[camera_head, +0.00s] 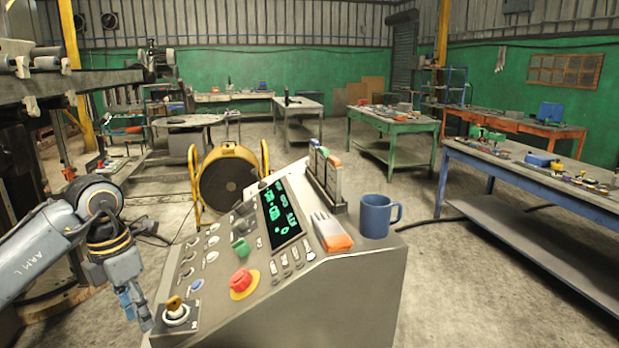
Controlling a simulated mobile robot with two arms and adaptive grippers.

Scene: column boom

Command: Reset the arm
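A grey control console (350,290) with a sloped panel stands in front of me. Its face bears a red mushroom button (241,281) on a yellow ring, a green knob (241,247), a key switch (176,310), several small buttons and a lit screen (280,214) with green marks. My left gripper (136,308) hangs fingers down, just left of the console's lower left corner, apart from the key switch. Its finger gap is unclear. My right gripper is out of view.
A blue mug (376,216) stands on the console's right side. A metal boom (60,88) crosses the upper left. A yellow reel (228,180) stands behind the console. Workbenches, one green (385,125) and one blue-legged (540,180), stand farther back. Open floor lies right of the console.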

